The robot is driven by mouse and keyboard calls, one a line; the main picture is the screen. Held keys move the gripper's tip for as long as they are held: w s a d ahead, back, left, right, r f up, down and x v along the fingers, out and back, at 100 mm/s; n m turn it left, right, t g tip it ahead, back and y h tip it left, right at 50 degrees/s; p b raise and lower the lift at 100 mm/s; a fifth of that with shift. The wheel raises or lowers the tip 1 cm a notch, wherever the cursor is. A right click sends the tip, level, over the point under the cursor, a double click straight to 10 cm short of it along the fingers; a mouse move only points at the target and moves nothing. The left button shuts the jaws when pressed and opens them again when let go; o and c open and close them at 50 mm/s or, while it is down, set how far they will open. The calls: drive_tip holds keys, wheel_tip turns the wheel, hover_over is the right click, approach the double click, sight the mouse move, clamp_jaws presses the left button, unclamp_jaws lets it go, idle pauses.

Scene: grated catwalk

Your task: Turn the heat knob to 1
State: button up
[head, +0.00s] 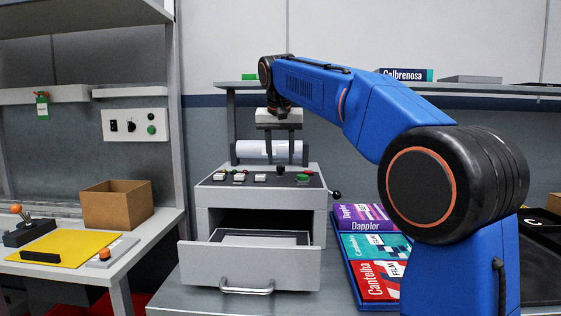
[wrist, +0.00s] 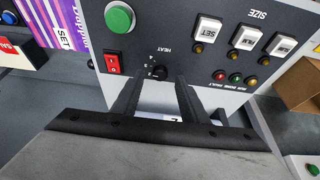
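The heat knob (wrist: 158,73) is a small black dial below the word HEAT on the dark control panel in the wrist view. Its setting is too small to read. In the head view the knob (head: 281,171) shows on the sloped panel top of the grey machine (head: 258,192). My gripper (wrist: 156,82) is open, with its two dark fingers apart and the knob seen between their tips. Nothing is held. In the head view my gripper (head: 280,152) points down above the panel; whether the fingertips touch the panel is unclear.
A red rocker switch (wrist: 112,62) and a green button (wrist: 119,17) sit close to the knob. White SIZE buttons (wrist: 208,30) and small lamps (wrist: 236,79) are on the other side. The machine's drawer (head: 250,262) is open. Film boxes (head: 375,246) lie to the right.

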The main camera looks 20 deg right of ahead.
drive_tip(key=shift+x, duration=0.9)
clamp_jaws()
